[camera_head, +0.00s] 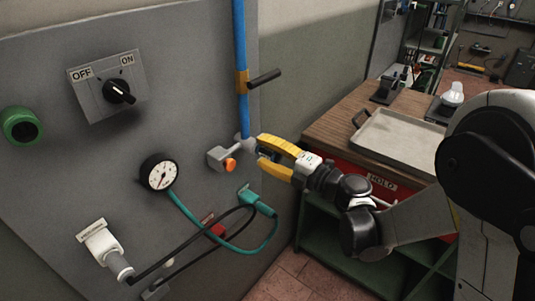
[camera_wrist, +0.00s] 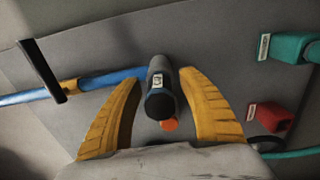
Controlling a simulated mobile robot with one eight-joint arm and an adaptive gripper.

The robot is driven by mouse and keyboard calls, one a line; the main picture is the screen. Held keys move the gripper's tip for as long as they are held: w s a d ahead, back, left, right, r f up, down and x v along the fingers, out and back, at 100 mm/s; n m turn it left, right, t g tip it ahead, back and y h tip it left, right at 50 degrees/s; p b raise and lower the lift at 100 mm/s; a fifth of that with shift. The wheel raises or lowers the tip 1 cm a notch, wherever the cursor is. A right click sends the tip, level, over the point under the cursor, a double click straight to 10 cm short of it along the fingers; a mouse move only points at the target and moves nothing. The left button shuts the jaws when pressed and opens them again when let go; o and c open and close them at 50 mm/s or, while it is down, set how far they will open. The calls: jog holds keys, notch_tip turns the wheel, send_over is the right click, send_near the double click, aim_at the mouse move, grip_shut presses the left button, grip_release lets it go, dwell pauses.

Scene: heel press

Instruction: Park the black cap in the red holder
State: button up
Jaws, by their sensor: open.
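The black cap (camera_wrist: 160,92), a dark cylinder with a small pale label, shows in the wrist view between my two yellow fingers. In the head view the cap (camera_head: 267,154) is mostly hidden by the fingers, by the grey fitting at the foot of the blue pipe. My gripper (camera_wrist: 160,78) is open, with a gap visible on each side of the cap; it also shows in the head view (camera_head: 264,153). The red holder (camera_wrist: 271,119), with a pale label, is to the right in the wrist view. In the head view the holder (camera_head: 215,229) is low on the panel, partly behind hoses.
An orange knob (camera_head: 230,164) sits beside the cap. The blue pipe (camera_head: 240,60) has a black lever (camera_head: 264,78). A teal connector (camera_head: 256,200) and dark hoses (camera_head: 180,246) lie near the holder. A bench with a tray (camera_head: 400,141) stands right.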

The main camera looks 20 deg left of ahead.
aim_at(280, 159)
grip_shut()
jog(key=shift+d, duration=0.1)
jog(key=shift+b+v, duration=0.55)
jog(key=shift+v, duration=2.4)
jog(key=shift+s, duration=0.1)
